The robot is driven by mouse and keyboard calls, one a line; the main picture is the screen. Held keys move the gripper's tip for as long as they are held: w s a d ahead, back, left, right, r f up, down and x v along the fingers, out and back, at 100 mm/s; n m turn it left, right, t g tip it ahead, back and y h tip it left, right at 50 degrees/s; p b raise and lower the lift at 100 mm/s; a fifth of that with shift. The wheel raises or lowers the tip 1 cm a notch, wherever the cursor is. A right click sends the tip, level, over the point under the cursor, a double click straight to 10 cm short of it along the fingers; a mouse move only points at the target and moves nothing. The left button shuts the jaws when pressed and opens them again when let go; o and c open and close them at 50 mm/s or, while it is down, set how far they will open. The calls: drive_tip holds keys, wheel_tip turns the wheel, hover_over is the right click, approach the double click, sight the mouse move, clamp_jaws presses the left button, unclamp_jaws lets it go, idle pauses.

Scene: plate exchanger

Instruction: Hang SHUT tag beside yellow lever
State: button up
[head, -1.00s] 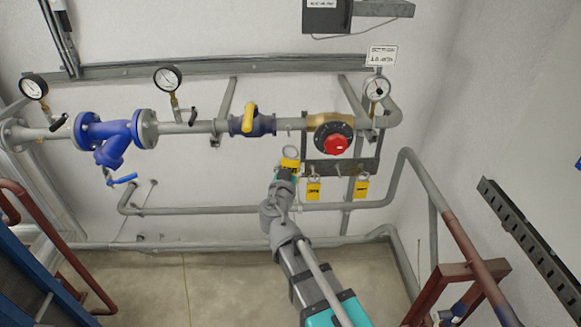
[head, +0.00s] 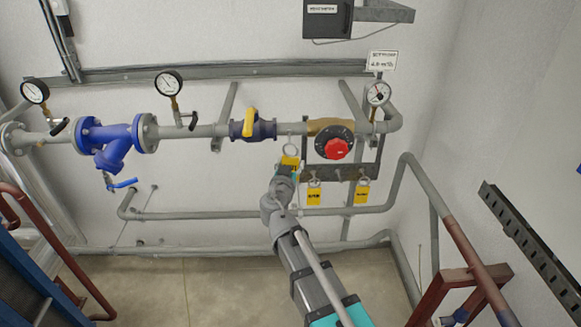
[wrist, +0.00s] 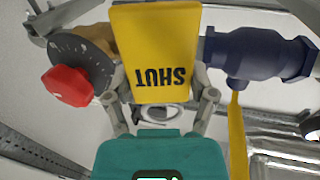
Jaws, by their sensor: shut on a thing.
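My gripper (head: 286,168) is shut on a yellow SHUT tag (wrist: 155,50), whose lettering reads upside down in the wrist view. In the head view the held tag (head: 290,162) is just below the pipe, right of the yellow lever (head: 249,122). A ring (head: 291,150) shows above the tag, close under the pipe; whether it touches anything there I cannot tell. The yellow lever sits on a dark blue valve (head: 264,130) and also shows at the right of the wrist view (wrist: 237,135).
A red knob (head: 337,148) on a black dial is right of the tag. Two other yellow tags (head: 314,197) (head: 362,194) hang from a dark bracket (head: 345,173) below it. A lower pipe (head: 235,211) runs behind my arm.

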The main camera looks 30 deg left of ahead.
drive_tip(key=shift+w+a+f+b, duration=0.25)
drive_tip(key=shift+w+a, duration=0.3)
drive_tip(key=shift+w, duration=0.3)
drive_tip(key=shift+w+a+f+b, duration=0.2)
drive_tip(key=shift+w+a, duration=0.3)
drive_tip(key=shift+w, duration=0.35)
drive_tip(key=shift+w+a+f+b, duration=0.25)
drive_tip(key=shift+w+a, duration=0.3)
drive_tip(key=shift+w, duration=0.3)
drive_tip(key=o, duration=1)
drive_tip(key=v, duration=1.2)
